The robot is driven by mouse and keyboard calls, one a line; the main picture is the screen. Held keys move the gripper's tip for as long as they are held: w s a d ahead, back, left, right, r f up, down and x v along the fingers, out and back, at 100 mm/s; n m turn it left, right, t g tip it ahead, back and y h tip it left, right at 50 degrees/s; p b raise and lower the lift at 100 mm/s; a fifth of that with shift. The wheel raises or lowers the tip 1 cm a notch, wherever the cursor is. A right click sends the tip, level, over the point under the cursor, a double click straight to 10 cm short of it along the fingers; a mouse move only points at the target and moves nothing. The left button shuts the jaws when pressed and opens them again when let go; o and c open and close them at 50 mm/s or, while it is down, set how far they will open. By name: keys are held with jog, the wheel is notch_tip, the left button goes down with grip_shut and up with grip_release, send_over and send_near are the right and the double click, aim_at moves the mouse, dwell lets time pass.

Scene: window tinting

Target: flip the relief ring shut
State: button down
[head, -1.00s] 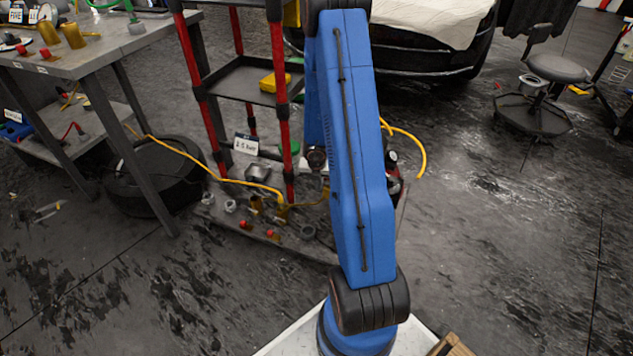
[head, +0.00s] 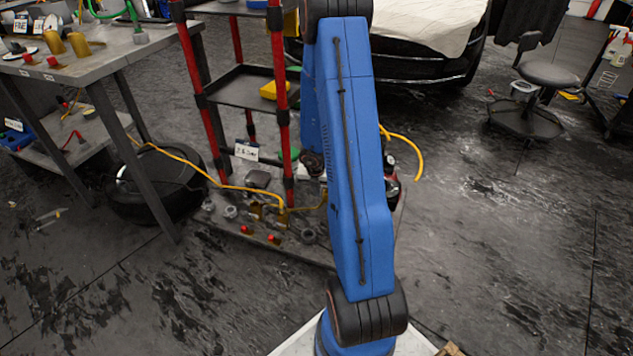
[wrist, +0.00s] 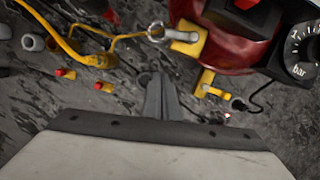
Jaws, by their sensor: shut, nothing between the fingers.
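In the wrist view the relief ring (wrist: 156,31) is a small metal loop at the left end of a brass fitting (wrist: 187,39) on the red tank (wrist: 225,52). The loop sticks out to the left of the fitting and shows nearly face-on. My gripper (wrist: 156,80) is shut and empty; its tips lie below the ring in the picture and look apart from it. In the head view my blue arm covers most of the red tank (head: 391,180), and the ring and my fingertips cannot be made out.
A pressure dial (wrist: 303,50) marked bar sits right of the tank. A second brass fitting (wrist: 209,86) is below it. A yellow hose (wrist: 65,45) runs on the left, near red-capped brass valves (wrist: 104,87). In the head view a red-posted rack (head: 240,88) stands close left of my arm.

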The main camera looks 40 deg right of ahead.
jog(key=v, duration=0.7)
jog(key=shift+r, duration=0.35)
jog(key=shift+s, duration=0.1)
dwell(0.4)
